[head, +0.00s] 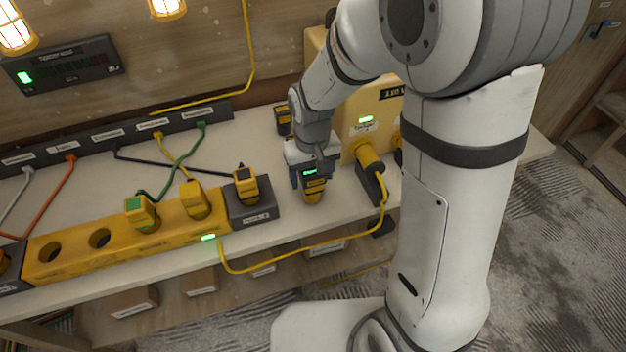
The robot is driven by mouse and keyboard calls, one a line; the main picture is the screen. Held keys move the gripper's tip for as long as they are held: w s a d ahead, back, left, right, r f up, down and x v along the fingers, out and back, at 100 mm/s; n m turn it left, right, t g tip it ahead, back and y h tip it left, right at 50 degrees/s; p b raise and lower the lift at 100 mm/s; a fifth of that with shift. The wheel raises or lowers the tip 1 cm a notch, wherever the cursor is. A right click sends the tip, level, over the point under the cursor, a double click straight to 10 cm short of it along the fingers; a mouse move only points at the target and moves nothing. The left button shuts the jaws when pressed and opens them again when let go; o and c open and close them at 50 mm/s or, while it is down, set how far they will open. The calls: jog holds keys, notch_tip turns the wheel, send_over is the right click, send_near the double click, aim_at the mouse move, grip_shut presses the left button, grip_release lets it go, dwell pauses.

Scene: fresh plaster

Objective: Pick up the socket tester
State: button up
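The socket tester (314,188) appears to be the small dark and yellow device with a lit green display, upright at the middle of the bench. My gripper (309,176) points down over it, with its fingers on either side of the tester's upper part. The fingers hide part of it. I cannot tell whether they press on it, or whether its base touches the bench. A similar small dark and yellow device (283,120) stands behind my gripper, towards the wall.
Left of the tester, a dark socket block (262,212) holds a plug, beside a long yellow socket strip (75,262) with plugs and open holes. A yellow unit (362,112) stands behind right. A yellow cable (300,251) loops along the bench's front. A labelled black rail (85,147) runs behind.

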jog(key=c, duration=0.9)
notch_tip(320, 180, up, 10)
jog(key=shift+r, duration=0.1)
